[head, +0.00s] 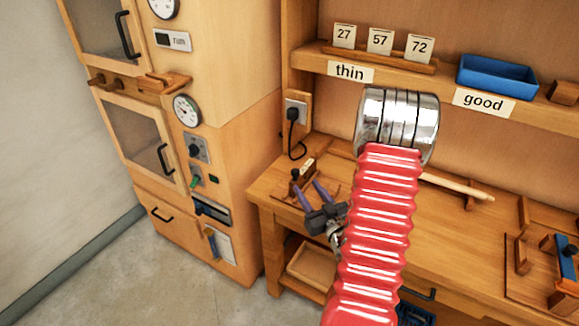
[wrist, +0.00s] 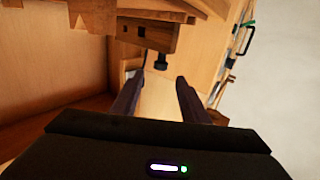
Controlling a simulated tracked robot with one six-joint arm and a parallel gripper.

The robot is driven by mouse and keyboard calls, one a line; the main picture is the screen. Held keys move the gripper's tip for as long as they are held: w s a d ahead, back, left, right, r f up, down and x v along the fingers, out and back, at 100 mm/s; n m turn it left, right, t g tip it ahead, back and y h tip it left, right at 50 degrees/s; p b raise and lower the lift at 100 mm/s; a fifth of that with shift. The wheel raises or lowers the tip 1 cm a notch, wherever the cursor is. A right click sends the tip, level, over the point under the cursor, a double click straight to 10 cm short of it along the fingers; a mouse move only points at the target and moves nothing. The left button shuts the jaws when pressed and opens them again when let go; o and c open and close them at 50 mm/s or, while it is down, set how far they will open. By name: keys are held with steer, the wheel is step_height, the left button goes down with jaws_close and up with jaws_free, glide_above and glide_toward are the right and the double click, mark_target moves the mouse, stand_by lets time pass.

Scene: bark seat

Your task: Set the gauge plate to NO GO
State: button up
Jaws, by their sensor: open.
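No plate with a readable NO GO mark shows, so I cannot tell how the gauge plate is set. A small wooden block (head: 298,184) with a pale tag (head: 308,165) and a dark knob stands at the bench's left end; I cannot tell whether it is the gauge. My gripper (head: 309,186) is open and empty close to this block, its purple fingers pointing at it. In the wrist view my gripper (wrist: 160,80) has its fingers apart. Beyond the fingertips there are a dark knob (wrist: 161,61) and a wooden block with dark holes (wrist: 148,33).
The wooden bench (head: 265,185) carries fixtures at right, including a blue-handled one (head: 566,258). A shelf holds number cards (head: 380,41), "thin" (head: 350,72) and "good" (head: 484,101) labels and a blue tray (head: 497,76). A tall wooden cabinet (head: 240,60) stands left. A black plug (head: 292,114) hangs its cord nearby.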

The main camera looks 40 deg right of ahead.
mark_target(294, 169)
steer(key=x, duration=1.3)
steer(key=shift+w, duration=0.25)
steer(key=shift+f, duration=0.1)
steer(key=shift+c, duration=0.5)
steer(key=shift+d, duration=0.1)
jaws_close()
